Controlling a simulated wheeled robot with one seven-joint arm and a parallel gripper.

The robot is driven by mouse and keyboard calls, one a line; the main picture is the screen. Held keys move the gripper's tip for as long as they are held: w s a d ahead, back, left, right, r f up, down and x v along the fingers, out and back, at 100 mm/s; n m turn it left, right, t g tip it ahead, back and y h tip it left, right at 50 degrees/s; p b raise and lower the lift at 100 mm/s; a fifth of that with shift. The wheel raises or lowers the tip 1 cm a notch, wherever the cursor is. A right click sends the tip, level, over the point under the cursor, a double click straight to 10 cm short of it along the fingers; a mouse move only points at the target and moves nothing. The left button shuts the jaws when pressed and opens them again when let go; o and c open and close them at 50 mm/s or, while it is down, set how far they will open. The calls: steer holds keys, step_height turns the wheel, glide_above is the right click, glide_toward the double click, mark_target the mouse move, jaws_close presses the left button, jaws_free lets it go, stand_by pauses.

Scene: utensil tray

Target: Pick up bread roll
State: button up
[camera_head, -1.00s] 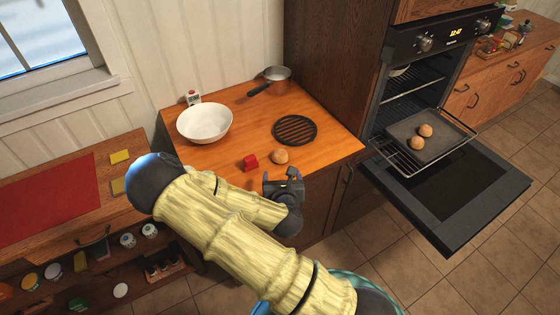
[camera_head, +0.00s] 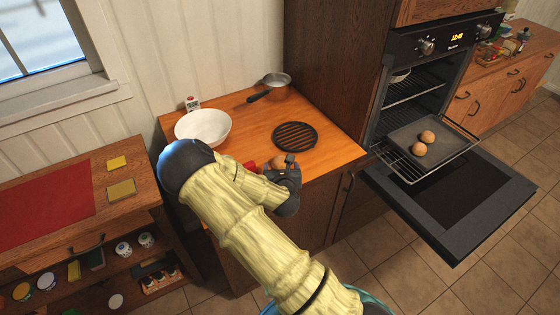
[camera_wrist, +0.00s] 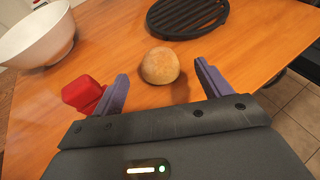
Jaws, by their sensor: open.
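A round brown bread roll (camera_wrist: 160,66) lies on the wooden counter in the wrist view. My gripper (camera_wrist: 162,88) is open, its two purple fingers pointing toward the roll from either side of its near edge, with nothing held. In the head view the roll (camera_head: 277,162) is mostly hidden by my gripper (camera_head: 281,167). Two more rolls (camera_head: 427,137) (camera_head: 419,150) rest on a dark baking tray (camera_head: 404,137) on the pulled-out oven rack.
A red object (camera_wrist: 82,93) lies just left of my left finger. A white bowl (camera_wrist: 38,42) stands farther left. A black round grate (camera_wrist: 186,16) lies behind the roll. A saucepan (camera_head: 277,80) stands at the counter's back. The oven door (camera_head: 445,190) hangs open at right.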

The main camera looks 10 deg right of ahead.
mark_target(280, 164)
steer(key=shift+w, duration=0.1)
steer(key=shift+w, duration=0.15)
steer(key=shift+p+x, duration=1.05)
steer(key=shift+x, duration=1.45)
steer(key=shift+f, duration=0.1)
steer(key=c, duration=1)
